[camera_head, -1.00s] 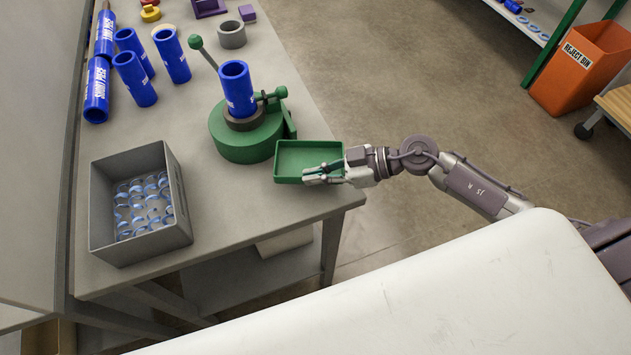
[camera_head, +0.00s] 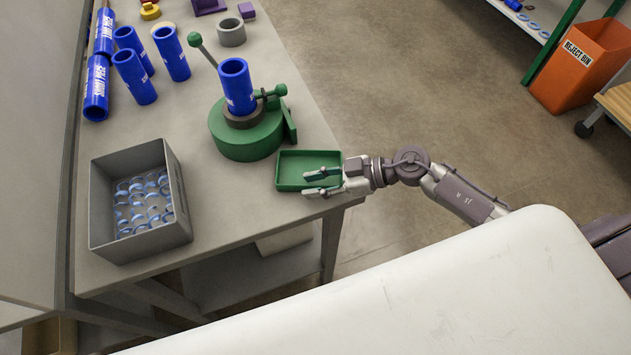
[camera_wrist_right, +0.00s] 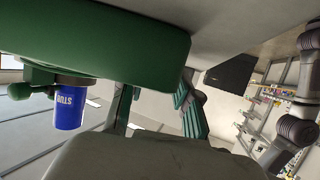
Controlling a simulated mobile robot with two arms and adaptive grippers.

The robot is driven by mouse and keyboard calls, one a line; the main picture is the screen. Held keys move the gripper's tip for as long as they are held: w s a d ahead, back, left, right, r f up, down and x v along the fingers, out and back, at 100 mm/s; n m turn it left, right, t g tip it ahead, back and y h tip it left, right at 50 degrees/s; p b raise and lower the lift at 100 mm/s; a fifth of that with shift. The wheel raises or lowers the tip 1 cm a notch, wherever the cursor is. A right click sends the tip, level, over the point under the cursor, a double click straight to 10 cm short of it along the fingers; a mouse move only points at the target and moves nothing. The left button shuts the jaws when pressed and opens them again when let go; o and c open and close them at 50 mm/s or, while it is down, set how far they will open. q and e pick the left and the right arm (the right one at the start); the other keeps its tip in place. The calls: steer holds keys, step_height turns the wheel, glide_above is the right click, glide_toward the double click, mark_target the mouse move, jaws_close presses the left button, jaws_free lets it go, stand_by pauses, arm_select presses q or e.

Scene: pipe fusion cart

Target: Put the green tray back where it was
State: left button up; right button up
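The green tray (camera_head: 289,171) lies on the grey table near its front right corner, just in front of the green clamp fixture (camera_head: 243,137). It looks empty. My right gripper (camera_head: 321,182) is at the tray's right side, with its fingers spread apart and overlapping the tray in the head view. In the right wrist view the tray (camera_wrist_right: 110,40) fills the upper left, and the two fingers stand apart with a gap between them (camera_wrist_right: 157,100). I cannot tell whether a finger still touches the tray. My left gripper is not in view.
A blue pipe (camera_head: 236,84) stands upright in the fixture. A grey bin (camera_head: 178,205) with blue-edged rings stands at the left front. Several blue pipes (camera_head: 133,76) and a grey ring (camera_head: 231,32) are farther back. The orange reject bin (camera_head: 578,70) stands on the floor at right.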

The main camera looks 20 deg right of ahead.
steer(key=b+v, duration=0.2)
steer(key=v, duration=0.9)
steer(key=shift+s+d+r, duration=0.15)
steer(key=shift+d+r, duration=0.15)
steer(key=shift+d, duration=0.15)
